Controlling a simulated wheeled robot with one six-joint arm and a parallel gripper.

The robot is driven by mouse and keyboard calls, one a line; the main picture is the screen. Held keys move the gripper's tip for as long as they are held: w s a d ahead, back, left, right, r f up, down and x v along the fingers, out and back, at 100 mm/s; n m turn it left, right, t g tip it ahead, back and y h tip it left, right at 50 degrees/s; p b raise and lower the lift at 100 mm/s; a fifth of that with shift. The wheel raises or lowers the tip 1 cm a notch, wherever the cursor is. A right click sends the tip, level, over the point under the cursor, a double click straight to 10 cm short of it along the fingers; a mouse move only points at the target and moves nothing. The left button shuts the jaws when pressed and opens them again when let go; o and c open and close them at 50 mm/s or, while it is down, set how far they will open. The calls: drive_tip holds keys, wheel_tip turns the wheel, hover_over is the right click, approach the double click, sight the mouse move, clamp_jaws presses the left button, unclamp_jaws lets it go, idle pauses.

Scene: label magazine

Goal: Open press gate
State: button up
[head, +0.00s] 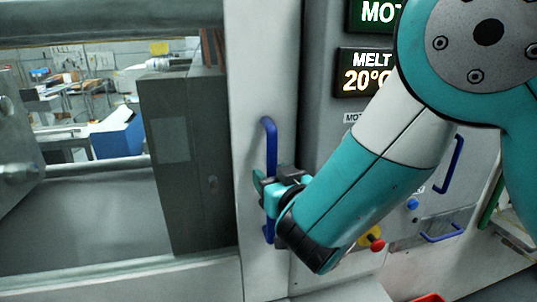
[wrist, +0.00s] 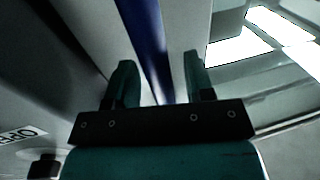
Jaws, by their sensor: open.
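The press gate (head: 248,60) is a pale grey panel with a window opening to its left. A blue vertical bar handle (head: 269,140) is fixed on it; its lower end shows below my gripper. My gripper (head: 264,182) is at the handle's middle height in the head view. In the wrist view the blue handle (wrist: 143,28) runs down between the two teal fingers of my gripper (wrist: 158,70). The fingers are apart, one on each side of the handle, with gaps visible. Whether either finger touches it cannot be told.
A control panel right of the gate has a lit display (head: 364,72), a blue button (head: 412,203) and a red knob (head: 377,244). Another blue handle (head: 450,163) is farther right. A dark grey block (head: 185,160) stands behind the window opening.

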drive_tip(key=shift+p+x, duration=0.4)
drive_tip(key=shift+x, duration=0.5)
clamp_jaws()
